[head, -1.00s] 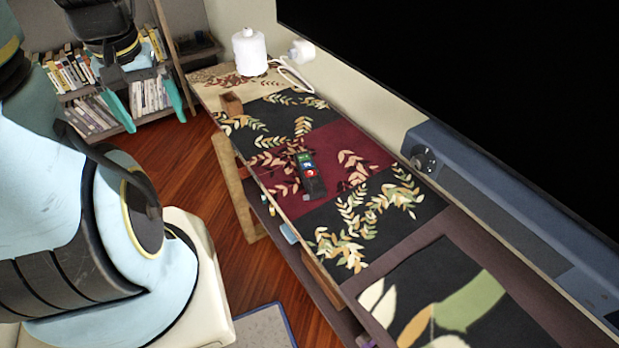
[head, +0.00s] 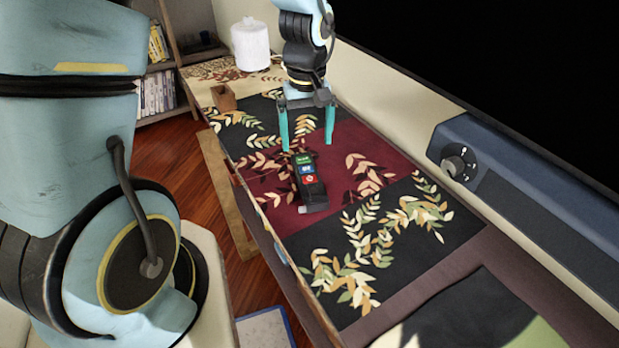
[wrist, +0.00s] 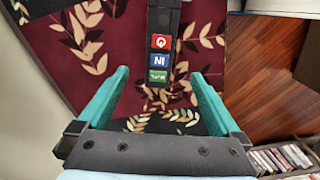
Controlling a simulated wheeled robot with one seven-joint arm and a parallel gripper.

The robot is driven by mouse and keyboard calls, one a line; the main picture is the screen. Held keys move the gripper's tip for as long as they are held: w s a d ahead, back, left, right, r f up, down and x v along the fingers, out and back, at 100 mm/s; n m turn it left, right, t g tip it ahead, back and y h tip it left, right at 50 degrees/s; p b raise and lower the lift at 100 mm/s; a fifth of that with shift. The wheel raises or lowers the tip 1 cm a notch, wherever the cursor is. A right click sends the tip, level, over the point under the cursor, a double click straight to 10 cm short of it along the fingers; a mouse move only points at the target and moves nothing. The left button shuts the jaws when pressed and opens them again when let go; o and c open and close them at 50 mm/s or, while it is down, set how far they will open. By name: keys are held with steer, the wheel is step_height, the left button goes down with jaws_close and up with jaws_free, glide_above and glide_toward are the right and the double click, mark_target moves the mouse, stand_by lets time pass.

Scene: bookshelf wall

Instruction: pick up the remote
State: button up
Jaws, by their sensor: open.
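The remote (head: 309,182) is a slim black bar with green, blue and red buttons. It lies on the dark red panel of the leaf-patterned cloth on the long table. In the wrist view the remote (wrist: 161,40) runs up from between the fingertips to the top edge, where its far end is cut off. My gripper (head: 308,146) has two teal fingers, pointing down, open and empty. In the head view it is just beyond the remote's far end. In the wrist view my gripper (wrist: 161,75) has its fingers on either side of the button end, touching nothing that I can see.
A white paper roll (head: 250,45) and a small brown wooden box (head: 223,97) stand at the table's far end. A blue-grey soundbar (head: 530,180) runs along the wall below a large black screen (head: 500,70). A bookshelf (head: 170,80) stands behind. The cloth around the remote is clear.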

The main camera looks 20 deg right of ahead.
mark_target(307, 170)
steer(key=f, duration=0.5)
steer(key=f+p, duration=0.1)
steer(key=f, duration=0.3)
steer(key=shift+w+f, duration=0.2)
steer(key=shift+f, duration=0.2)
steer(key=shift+c, duration=0.2)
steer(key=c, duration=1.5)
jaws_close()
steer(key=shift+r, duration=0.15)
